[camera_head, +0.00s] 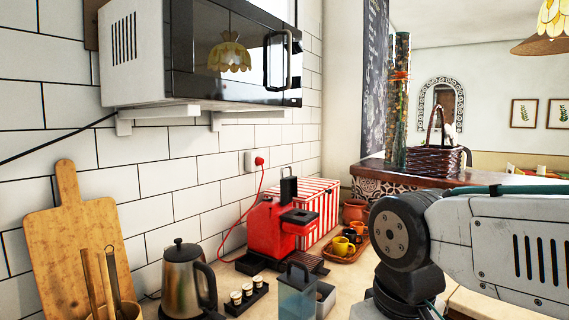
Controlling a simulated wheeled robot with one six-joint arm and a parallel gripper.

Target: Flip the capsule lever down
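A red capsule coffee machine (268,229) stands on the counter against the tiled wall. A black upright piece (289,189) sticks up from its top and looks like the lever, raised. A black head part (299,217) juts to the right from the machine's upper front. A dark drip tray (306,263) lies at its base. My arm comes in from the right edge, to the right of the machine and apart from it. My gripper is outside the picture, so its opening cannot be seen.
A clear blue-grey container (296,292) stands in front of the machine, and a black holder (246,298) with small capsules or cups lies to its left. A kettle (185,283), striped box (317,205) and cup tray (347,252) flank it. A microwave (205,55) hangs above.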

